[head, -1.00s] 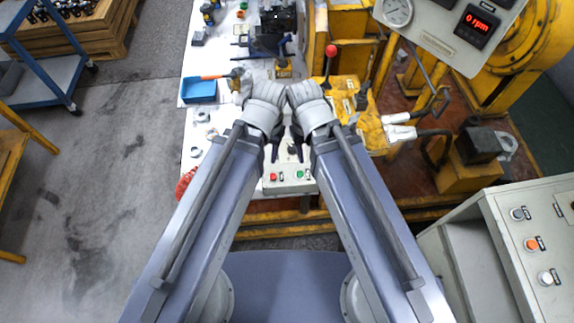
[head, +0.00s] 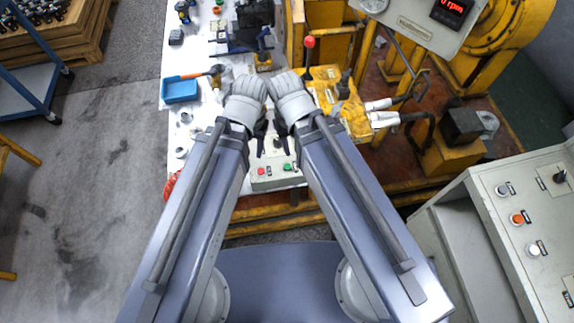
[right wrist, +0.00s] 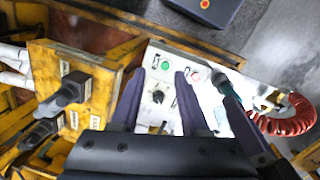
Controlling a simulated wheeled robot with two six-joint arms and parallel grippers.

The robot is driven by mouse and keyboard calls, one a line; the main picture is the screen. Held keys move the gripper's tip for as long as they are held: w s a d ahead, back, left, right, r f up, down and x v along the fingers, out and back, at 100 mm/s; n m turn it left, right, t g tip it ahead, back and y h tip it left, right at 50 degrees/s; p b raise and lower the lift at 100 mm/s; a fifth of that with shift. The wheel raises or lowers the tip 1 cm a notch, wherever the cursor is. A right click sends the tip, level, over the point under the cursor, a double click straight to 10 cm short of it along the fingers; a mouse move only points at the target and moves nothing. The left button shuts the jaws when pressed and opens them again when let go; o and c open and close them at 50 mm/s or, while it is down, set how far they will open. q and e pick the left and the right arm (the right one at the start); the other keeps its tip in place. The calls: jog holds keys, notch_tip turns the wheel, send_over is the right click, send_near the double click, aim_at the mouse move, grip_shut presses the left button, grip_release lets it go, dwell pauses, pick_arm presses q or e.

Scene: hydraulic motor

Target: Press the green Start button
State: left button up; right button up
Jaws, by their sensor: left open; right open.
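The green Start button (head: 287,167) sits on a pale control box, right of a red button (head: 261,171). In the right wrist view the green button (right wrist: 193,77) also shows beside the red button (right wrist: 165,65). My right gripper (head: 283,138) is open and empty just behind the box in the head view. In the right wrist view its two dark fingers (right wrist: 157,85) stand apart over the box, one near the green button; contact cannot be told. My left gripper (head: 260,138) is close beside it, its fingers partly hidden by its arm.
The control box (head: 274,182) stands at the table's front edge. A blue tray (head: 180,91) and loose tools lie at left. A yellow fixture (head: 325,82) with a red-knobbed lever (head: 309,42) is behind. A grey cabinet (head: 480,240) stands at right; a red coiled hose (right wrist: 287,117) lies nearby.

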grip_shut()
dwell(1.5)
